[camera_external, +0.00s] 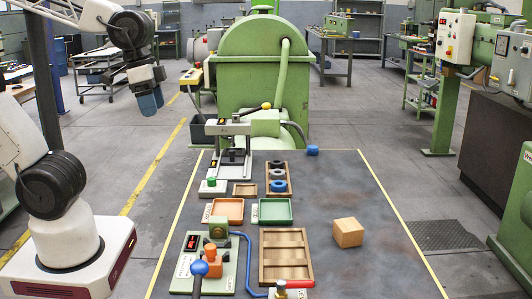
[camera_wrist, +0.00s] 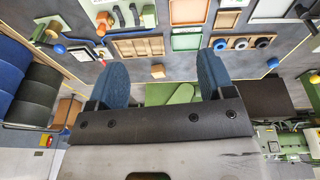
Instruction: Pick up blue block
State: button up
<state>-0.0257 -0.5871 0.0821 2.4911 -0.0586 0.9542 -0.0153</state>
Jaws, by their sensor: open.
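The blue block (camera_external: 312,150) is small and sits near the far edge of the dark table, to the right of the tray of rings. A small blue shape that looks like it shows at the right in the wrist view (camera_wrist: 273,62). My gripper (camera_external: 150,104) hangs at the left, off the table and well away from the block.
A tan cube (camera_external: 348,232) stands on the table's right part, with bare surface around it. A ring tray (camera_external: 291,168), orange tray (camera_external: 240,211), green tray (camera_external: 290,211) and wooden tray (camera_external: 263,262) fill the middle. A green machine (camera_external: 250,70) stands behind the table.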

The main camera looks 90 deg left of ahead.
jog(key=w+a+f+n+h, duration=0.1)
jog(key=w+a+n, duration=0.25)
jog(key=w, duration=0.45)
jog(key=w+a+n+g+h, duration=0.1)
jog(key=w+a+n+h, duration=0.2)
jog(key=w, duration=0.5)
jog(key=w+a+f+n, duration=0.1)
jog(key=w+a+n, duration=0.2)
jog(key=w+a, duration=0.35)
jog(key=n+t+h, duration=0.4)
jog(key=n+t, duration=0.3)
jog(key=n, duration=1)
send_near(313, 150)
jog(key=shift+w+a+f, duration=0.5)
jog(key=shift+w+f, duration=0.05)
jog(key=shift+w, duration=0.15)
jog(key=shift+d, duration=0.1)
jog(key=shift+x, duration=1.25)
jog(key=shift+w+d, duration=0.1)
